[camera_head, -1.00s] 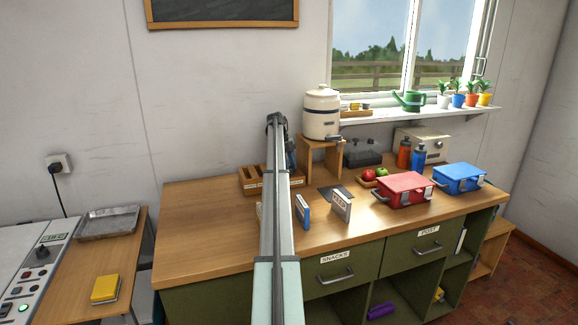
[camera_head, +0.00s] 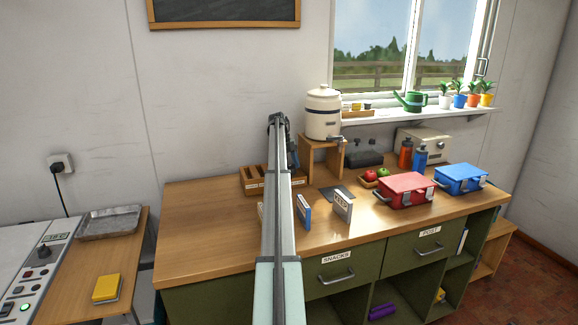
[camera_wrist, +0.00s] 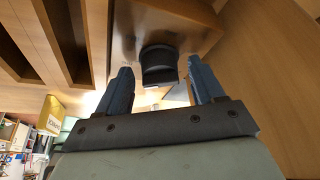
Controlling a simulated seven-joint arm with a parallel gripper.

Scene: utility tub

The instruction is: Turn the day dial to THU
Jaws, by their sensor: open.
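A dark round knob (camera_wrist: 160,64), which looks like the day dial, sits on a wooden face in the wrist view. No day lettering or pointer can be read on it. My gripper (camera_wrist: 160,78) is open, with one blue finger to the left and one to the right of the knob in the picture. Gaps show between the fingers and the knob; I cannot tell how deep the fingers reach. In the head view my arm hides the dial, and only a dark part of the gripper shows beside the slotted wooden rack.
The slotted wooden rack (camera_head: 256,187) stands close by on the bench (camera_head: 205,235). The water crock (camera_head: 323,113) on its wooden stand (camera_head: 327,158) is just right of my arm. Small upright books (camera_head: 304,211), a red box (camera_head: 406,191) and a blue box (camera_head: 461,178) stand further right.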

